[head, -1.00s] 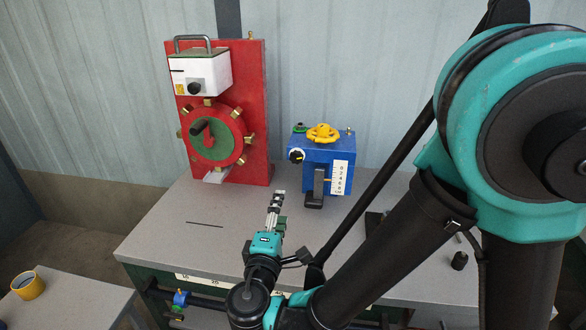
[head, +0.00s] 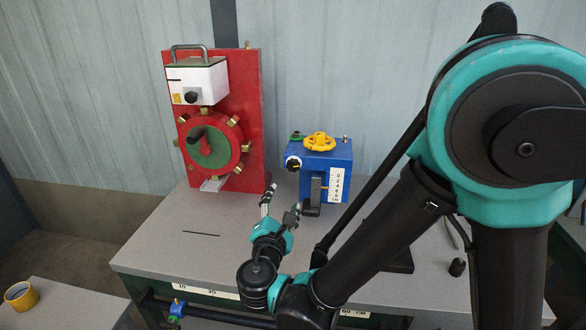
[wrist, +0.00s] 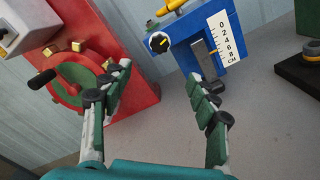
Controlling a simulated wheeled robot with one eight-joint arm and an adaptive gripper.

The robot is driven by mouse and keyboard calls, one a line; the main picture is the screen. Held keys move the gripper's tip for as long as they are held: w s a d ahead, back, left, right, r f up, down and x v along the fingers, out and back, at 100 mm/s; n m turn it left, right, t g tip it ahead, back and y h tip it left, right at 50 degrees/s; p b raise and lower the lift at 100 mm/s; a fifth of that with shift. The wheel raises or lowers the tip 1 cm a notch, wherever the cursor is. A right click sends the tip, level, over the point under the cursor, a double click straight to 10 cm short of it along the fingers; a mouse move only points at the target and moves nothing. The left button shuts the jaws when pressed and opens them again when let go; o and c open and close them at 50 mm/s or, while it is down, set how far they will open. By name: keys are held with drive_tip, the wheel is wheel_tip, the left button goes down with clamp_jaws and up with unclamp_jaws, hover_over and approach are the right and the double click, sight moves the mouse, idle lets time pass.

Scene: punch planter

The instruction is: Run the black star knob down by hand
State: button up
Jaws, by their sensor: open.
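My gripper (head: 283,200) is open and empty above the grey bench, in front of the blue box (head: 328,158). Its two fingers (wrist: 159,75) stand wide apart in the wrist view, with bare bench between them. I cannot tell surely which part is the black star knob. A small black knob-like piece (head: 457,267) stands on the bench at the right. The blue box has a round black dial (head: 292,163) with a yellow pointer.
A red panel (head: 245,120) with a green-centred wheel and a white box (head: 197,80) stands left. The blue box carries a yellow handwheel (head: 319,141) and a centimetre scale (head: 335,185). My arm hides some of the bench's right side. The front left bench (head: 165,240) is mostly clear.

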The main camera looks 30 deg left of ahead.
sight(294, 166)
drive_tip(key=x, duration=1.7)
drive_tip(key=shift+w, duration=0.25)
drive_tip(key=shift+c, duration=0.3)
drive_tip(key=c, duration=1.1)
drive_tip(key=shift+f+m, duration=0.1)
drive_tip(key=shift+m, duration=1.7)
drive_tip(key=o, duration=1.2)
drive_tip(key=shift+c, duration=0.2)
drive_tip(key=shift+s, duration=0.1)
